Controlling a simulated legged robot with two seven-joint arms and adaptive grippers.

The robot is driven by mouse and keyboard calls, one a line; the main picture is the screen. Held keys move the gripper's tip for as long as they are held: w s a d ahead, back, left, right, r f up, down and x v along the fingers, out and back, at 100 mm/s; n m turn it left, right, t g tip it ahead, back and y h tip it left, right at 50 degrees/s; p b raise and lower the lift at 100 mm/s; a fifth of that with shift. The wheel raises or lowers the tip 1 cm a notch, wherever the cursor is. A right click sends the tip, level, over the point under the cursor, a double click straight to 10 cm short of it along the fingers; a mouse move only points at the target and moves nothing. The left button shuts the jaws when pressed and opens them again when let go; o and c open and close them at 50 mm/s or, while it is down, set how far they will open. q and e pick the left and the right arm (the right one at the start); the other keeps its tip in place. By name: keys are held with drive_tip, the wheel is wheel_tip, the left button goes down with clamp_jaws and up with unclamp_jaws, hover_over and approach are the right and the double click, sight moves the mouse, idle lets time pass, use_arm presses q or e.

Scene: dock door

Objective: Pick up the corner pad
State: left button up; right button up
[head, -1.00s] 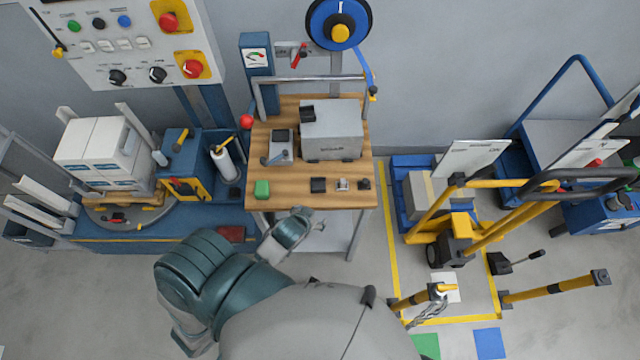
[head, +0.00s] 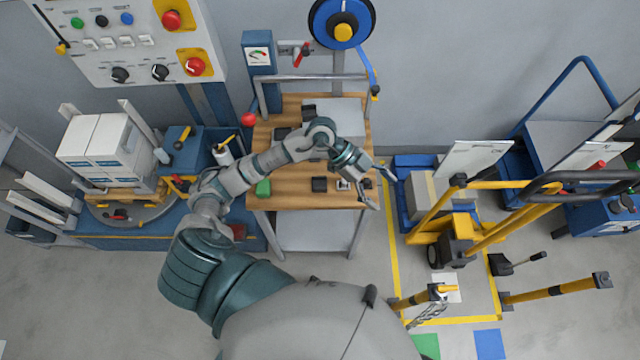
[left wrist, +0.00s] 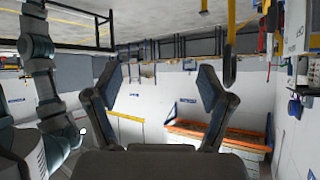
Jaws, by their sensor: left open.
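My left gripper (head: 381,187) is open at the right front edge of the wooden bench top (head: 290,201), with its fingers pointing right and nothing held. In the left wrist view its two dark fingers (left wrist: 160,90) are wide apart with nothing between them. A row of small items lies along the bench's front: a green block (head: 263,187), a black block (head: 319,184), a small pale piece (head: 343,184) and a dark piece close to the gripper, partly hidden. I cannot tell for certain which is the corner pad. My right gripper is out of view.
A yellow lift truck (head: 456,240) stands to the right. Bench wood between the green and black blocks is clear.

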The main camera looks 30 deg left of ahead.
use_arm(q)
drive_tip(key=w+a+f+n+y, duration=0.1)
drive_tip(key=a+f+n+y, duration=0.1)
drive_tip(key=a+y, duration=0.3)
drive_tip(key=w+a+f+n+y, duration=0.1)
drive_tip(key=w+a+n+y, duration=0.1)
drive_tip(key=a, duration=0.5)
drive_tip(key=n+y, duration=0.3)
drive_tip(key=y, duration=0.1)
hover_over(319, 185)
drive_tip(key=f, duration=0.7)
drive_tip(key=f+p, duration=0.1)
drive_tip(key=f, duration=0.2)
drive_tip(key=shift+w+a+f, duration=0.1)
drive_tip(key=shift+a+f, duration=0.15)
drive_tip(key=shift+f, duration=0.05)
drive_tip(key=shift+d+f+p, duration=0.15)
drive_tip(key=shift+f+p, duration=0.1)
drive_tip(key=shift+f, duration=1.25)
drive_tip(key=shift+d+f+p, duration=0.15)
drive_tip(key=shift+f+p, duration=0.05)
drive_tip(key=shift+f, duration=1.3)
drive_tip(key=c, duration=1)
